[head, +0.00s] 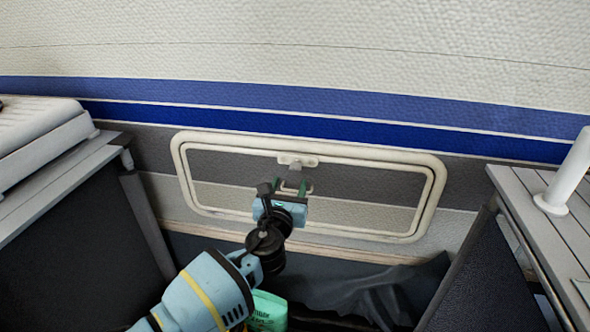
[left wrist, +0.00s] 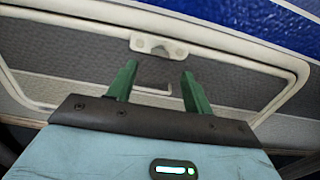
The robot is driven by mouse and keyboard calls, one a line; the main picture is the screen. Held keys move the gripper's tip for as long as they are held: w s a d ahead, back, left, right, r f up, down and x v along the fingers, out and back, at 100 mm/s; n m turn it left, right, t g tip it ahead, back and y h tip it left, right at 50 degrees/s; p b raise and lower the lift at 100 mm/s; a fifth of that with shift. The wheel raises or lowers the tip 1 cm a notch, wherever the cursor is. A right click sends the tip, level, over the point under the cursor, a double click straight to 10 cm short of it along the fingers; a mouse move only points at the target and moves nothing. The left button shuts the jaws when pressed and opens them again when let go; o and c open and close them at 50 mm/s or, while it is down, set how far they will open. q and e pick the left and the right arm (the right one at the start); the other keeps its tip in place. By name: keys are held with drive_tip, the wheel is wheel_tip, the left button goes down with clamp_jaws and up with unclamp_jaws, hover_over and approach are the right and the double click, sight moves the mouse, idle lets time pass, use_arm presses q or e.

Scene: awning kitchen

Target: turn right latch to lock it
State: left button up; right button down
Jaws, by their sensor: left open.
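A pale latch fitting (head: 297,160) sits at the top middle of a cream-framed window hatch (head: 432,205); it is the only latch I can make out. It also shows in the left wrist view (left wrist: 159,46), just beyond the fingertips. My left gripper (head: 292,186) is in front of the hatch, just below the latch. Its green fingers (left wrist: 159,70) are open and point up toward it. A dark grey piece (left wrist: 155,74) shows between the fingers; I cannot tell whether it belongs to the latch. No contact is clear. My right gripper is out of view.
A grey counter (head: 60,185) stands on the left and a slatted one (head: 545,205) on the right, with a white post (head: 568,175) on it. Dark cloth-like material (head: 370,290) and a green item (head: 268,310) lie below the hatch.

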sight(295, 169)
use_arm(q)
drive_tip(key=w+b, duration=0.1)
drive_tip(key=w, duration=0.1)
drive_tip(key=w+d+b, duration=0.1)
drive_tip(key=w, duration=0.1)
drive_tip(key=w+b, duration=0.2)
drive_tip(key=shift+d+f, duration=0.15)
drive_tip(key=shift+f, duration=0.15)
drive_tip(key=shift+w+d+r+b, duration=0.1)
drive_tip(key=shift+w+r+b, duration=0.2)
drive_tip(key=shift+w, duration=0.35)
drive_tip(key=shift+f, duration=0.1)
drive_tip(key=shift+c, duration=0.9)
drive_tip(key=c, duration=0.8)
